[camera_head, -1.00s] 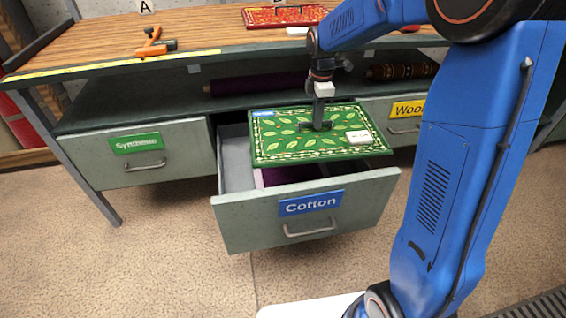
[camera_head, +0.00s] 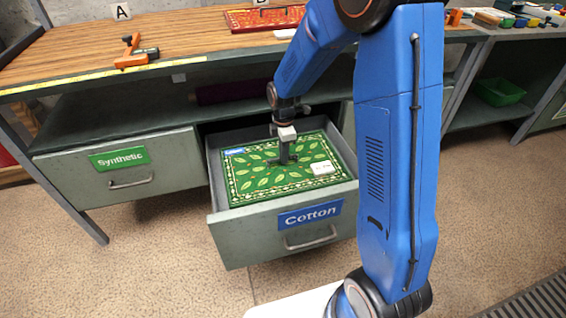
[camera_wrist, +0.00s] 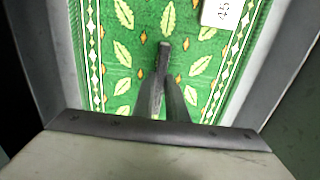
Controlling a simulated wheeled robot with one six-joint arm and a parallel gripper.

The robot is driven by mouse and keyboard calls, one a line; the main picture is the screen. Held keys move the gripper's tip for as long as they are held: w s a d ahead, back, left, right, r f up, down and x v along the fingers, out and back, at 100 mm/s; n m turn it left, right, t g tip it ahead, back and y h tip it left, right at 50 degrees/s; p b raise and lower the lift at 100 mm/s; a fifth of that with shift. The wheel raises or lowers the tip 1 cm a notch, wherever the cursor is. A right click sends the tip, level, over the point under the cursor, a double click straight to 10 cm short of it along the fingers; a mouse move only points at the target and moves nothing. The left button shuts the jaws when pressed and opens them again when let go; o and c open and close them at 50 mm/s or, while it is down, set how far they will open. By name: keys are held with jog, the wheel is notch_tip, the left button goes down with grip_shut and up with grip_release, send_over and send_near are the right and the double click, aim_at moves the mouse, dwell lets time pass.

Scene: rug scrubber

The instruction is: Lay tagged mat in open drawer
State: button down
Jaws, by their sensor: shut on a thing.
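The green mat (camera_head: 255,182) with a leaf pattern, a blue tag and a white label lies flat inside the open Cotton drawer (camera_head: 217,222), within its walls. It also shows in the wrist view (camera_wrist: 195,60) between the drawer's side walls. My gripper (camera_head: 284,160) reaches down from above and is shut on the mat's dark handle near its middle. Whether the mat touches the drawer floor cannot be told.
The Synthetic drawer (camera_head: 160,180) to the left is closed. The bench top (camera_head: 190,45) above holds a red mat (camera_head: 262,20) and an orange tool (camera_head: 135,52). A green bin (camera_head: 498,92) stands on a shelf at right. Floor in front is clear.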

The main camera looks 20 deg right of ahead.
jog(key=shift+f, duration=2.4)
jog(key=c, duration=1.8)
grip_release()
jog(key=shift+o, duration=0.2)
jog(key=shift+r, duration=0.15)
notch_tip(320, 180, up, 13)
jog(key=s+d+r+m+t, duration=0.2)
jog(key=s+d+r+m, duration=0.2)
jog(key=s+r+m, duration=0.8)
jog(key=s+d+r+m+t, duration=0.1)
jog(key=s+m, duration=0.2)
jog(key=s, duration=0.7)
jog(key=s+d+r+m+t, duration=0.1)
jog(key=s+d+r+m, duration=0.1)
jog(key=s, duration=0.9)
jog(key=shift+s+m+t, duration=0.3)
jog(key=shift+m+t, duration=0.1)
jog(key=shift+m, duration=0.1)
